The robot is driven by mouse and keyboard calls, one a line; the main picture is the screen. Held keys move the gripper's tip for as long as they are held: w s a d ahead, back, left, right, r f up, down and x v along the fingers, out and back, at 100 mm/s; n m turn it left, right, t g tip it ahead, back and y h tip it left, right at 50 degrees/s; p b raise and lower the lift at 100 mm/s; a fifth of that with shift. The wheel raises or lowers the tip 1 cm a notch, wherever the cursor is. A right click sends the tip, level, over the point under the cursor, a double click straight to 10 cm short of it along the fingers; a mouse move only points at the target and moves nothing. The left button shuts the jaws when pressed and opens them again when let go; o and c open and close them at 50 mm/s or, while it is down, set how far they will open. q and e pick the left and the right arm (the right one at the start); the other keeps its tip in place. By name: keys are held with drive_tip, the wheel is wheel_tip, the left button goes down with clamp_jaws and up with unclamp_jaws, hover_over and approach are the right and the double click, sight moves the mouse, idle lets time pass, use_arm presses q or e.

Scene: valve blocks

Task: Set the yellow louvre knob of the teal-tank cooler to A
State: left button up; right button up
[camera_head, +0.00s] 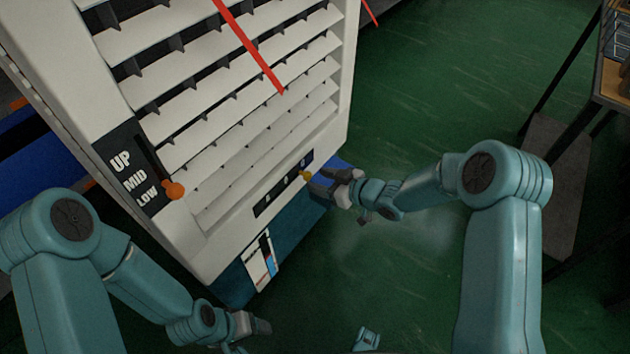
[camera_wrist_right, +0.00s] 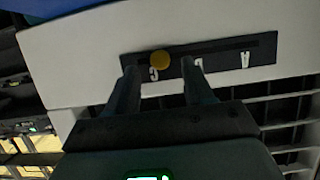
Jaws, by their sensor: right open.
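The cooler (camera_head: 230,225) is white with slanted louvres and a teal tank (camera_head: 233,288) at its base. Its yellow louvre knob (camera_head: 305,175) is at the right end of a dark slotted panel (camera_head: 270,201). In the right wrist view the yellow knob (camera_wrist_right: 160,60) is by the letter C, with A (camera_wrist_right: 245,60) at the slot's other end and the middle letter partly hidden by a finger. My right gripper (camera_head: 325,181) is open close to the knob; in its wrist view the fingers (camera_wrist_right: 160,70) lie either side of the knob's line. My left gripper (camera_head: 260,326) is low, near the tank.
An orange knob (camera_head: 175,190) is at LOW on the UP/MID/LOW panel (camera_head: 126,168) at left. Red strips (camera_head: 250,48) hang before the louvres. A shelf or table (camera_head: 612,82) stands at far right. The green floor (camera_head: 430,80) between is clear.

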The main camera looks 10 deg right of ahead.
sight(305, 175)
drive_tip(key=shift+x, duration=1.35)
clamp_jaws()
drive_tip(key=shift+s, duration=0.1)
